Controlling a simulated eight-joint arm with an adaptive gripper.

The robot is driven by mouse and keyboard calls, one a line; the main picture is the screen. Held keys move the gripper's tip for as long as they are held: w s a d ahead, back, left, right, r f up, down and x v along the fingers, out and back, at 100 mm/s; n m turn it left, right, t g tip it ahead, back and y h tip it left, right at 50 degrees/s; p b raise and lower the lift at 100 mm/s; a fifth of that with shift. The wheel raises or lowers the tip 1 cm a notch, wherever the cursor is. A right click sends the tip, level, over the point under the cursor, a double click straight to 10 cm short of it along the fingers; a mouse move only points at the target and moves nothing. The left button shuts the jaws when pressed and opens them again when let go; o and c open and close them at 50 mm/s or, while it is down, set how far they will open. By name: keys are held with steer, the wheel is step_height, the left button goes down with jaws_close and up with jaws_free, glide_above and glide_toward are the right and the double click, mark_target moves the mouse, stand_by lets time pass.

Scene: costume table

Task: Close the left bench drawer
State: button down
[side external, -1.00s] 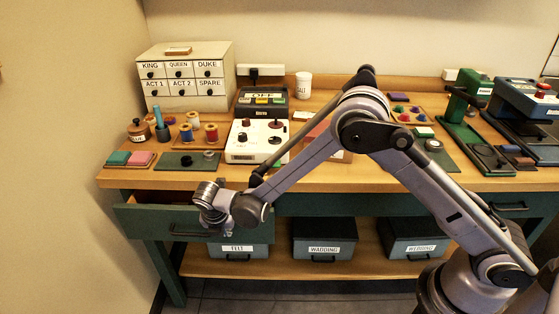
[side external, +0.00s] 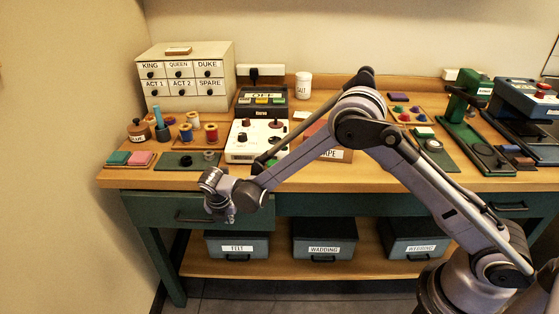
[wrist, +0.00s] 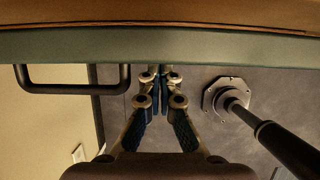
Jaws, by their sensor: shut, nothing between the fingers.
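The left bench drawer (side external: 165,207) has a dark green front under the left end of the wooden bench top. Its front sits close under the bench top edge, and no open interior shows. It seems to stand slightly forward of the bench frame. The drawer's dark bar handle (wrist: 75,88) hangs left of my fingers in the wrist view. My gripper (side external: 228,214) is in front of the drawer's right half. Its fingers are shut and empty, with the fingertips (wrist: 160,70) at or very near the green front. Whether they touch it cannot be told.
Bins labelled felt (side external: 237,246), wadding (side external: 324,249) and webbing (side external: 415,248) stand on the lower shelf. A white control box (side external: 257,140), spools and a small drawer cabinet (side external: 186,75) stand on the bench top above. The floor in front is clear.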

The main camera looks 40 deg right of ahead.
steer(key=s+a+r, duration=0.5)
steer(key=r, duration=0.4)
steer(key=g+y, duration=0.1)
glide_toward(262, 216)
steer(key=s+a+r, duration=0.2)
steer(key=s+a, duration=0.2)
steer(key=x, duration=0.3)
steer(key=w+d+x, duration=0.1)
steer(key=x, duration=0.6)
steer(key=shift+w+d, duration=0.2)
steer(key=shift+d, duration=0.15)
steer(key=shift+w+d, duration=0.45)
steer(key=shift+w, duration=0.1)
